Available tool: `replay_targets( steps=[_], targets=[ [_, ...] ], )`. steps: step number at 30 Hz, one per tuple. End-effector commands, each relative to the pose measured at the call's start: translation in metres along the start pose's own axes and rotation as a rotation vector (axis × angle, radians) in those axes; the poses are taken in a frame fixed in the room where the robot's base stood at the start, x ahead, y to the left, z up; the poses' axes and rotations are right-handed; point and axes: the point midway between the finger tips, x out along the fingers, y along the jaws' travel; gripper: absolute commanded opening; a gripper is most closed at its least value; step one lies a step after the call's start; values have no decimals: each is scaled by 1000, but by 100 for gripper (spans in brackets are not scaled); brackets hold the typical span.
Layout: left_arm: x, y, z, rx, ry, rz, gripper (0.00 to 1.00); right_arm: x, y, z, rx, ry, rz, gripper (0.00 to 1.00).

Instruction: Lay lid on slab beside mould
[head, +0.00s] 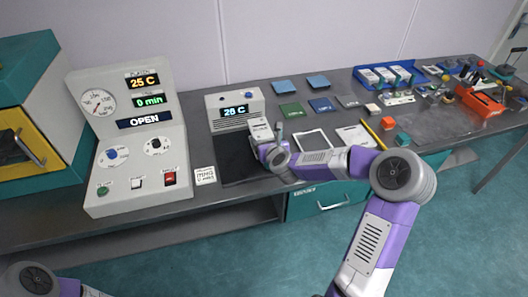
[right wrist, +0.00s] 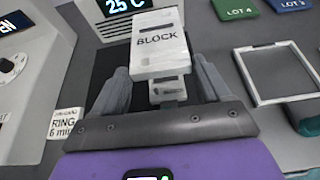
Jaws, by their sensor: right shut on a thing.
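My right gripper (head: 270,142) is over the right part of the dark slab (head: 235,160), in front of the 25 C unit. It is shut on a pale piece lettered BLOCK (right wrist: 160,45), which I take to be the lid. The piece also shows in the head view (head: 260,129). In the right wrist view it stands between and beyond the two grey fingers, with a smaller pale part (right wrist: 170,92) below it. I cannot tell whether it touches the slab. I cannot make out the mould as a separate thing. My left gripper is out of view.
The 25 C unit (head: 235,107) stands right behind the slab. The control panel (head: 135,150) is close on the left, with a small RING card (head: 205,175) beside the slab. A pale frame (head: 314,140) and lot plates (head: 293,110) lie to the right. The slab's left part is bare.

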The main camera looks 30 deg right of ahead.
Motion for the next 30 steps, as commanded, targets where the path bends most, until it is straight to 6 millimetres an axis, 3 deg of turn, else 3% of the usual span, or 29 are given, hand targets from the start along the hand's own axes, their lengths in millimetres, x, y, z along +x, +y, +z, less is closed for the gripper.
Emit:
replay_targets(
  steps=[8,15,28,29,30],
  targets=[
    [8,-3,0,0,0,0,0,11,0,-25,0,-4,-1,34],
    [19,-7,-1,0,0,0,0,25,0,-58,-1,-4,0,34],
    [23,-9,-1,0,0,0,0,27,0,-62,-2,-6,-1,34],
    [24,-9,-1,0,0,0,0,27,0,-63,-1,-3,-1,78],
    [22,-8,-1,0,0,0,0,26,0,-62,-1,-3,-1,84]
  ],
)
